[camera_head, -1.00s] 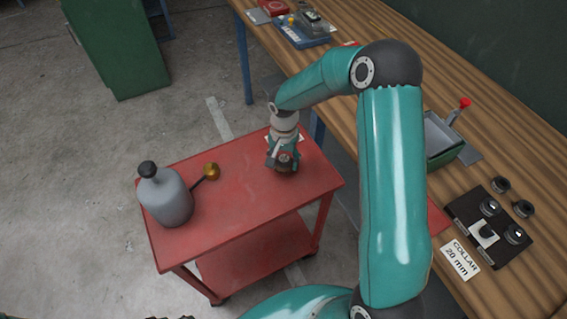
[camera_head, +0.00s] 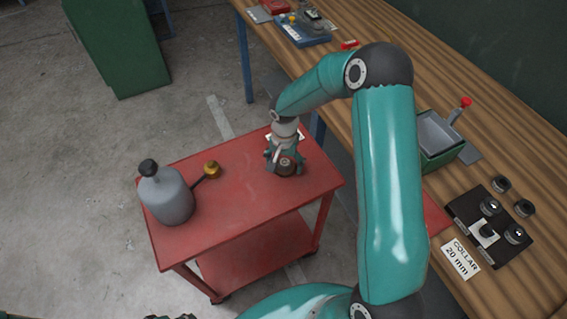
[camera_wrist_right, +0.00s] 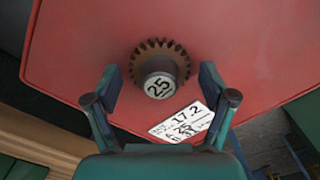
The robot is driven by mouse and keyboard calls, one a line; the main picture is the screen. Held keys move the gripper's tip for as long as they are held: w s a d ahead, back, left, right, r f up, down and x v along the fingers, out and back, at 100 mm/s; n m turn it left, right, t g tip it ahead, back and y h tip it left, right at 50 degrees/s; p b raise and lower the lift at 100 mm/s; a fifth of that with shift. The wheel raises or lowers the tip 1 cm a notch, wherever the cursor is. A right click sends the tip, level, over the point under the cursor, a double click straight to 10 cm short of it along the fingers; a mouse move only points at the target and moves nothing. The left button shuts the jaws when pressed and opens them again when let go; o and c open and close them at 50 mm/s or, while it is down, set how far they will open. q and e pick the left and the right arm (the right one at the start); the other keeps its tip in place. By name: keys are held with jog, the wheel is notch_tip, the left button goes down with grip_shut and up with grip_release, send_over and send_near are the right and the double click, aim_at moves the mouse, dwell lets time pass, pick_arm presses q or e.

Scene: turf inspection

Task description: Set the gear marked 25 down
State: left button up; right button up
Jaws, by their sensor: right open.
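The gear marked 25 (camera_wrist_right: 159,72) sits on the red cart top (camera_wrist_right: 250,50), its numbered hub facing the right wrist camera. In the head view the gear (camera_head: 286,168) shows as a small brown disc just under my right gripper (camera_head: 284,163). In the right wrist view my right gripper (camera_wrist_right: 160,85) is open, with one finger on each side of the gear and gaps between fingers and teeth. A white label card (camera_wrist_right: 183,122) reading 17.2 and 25 lies beside the gear.
The cart's front middle is clear.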

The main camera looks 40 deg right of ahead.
aim_at(284, 162)
jog(key=shift+r, duration=0.1)
notch_tip(284, 162, up, 12)
jog(key=b, duration=0.2)
dwell(0.7)
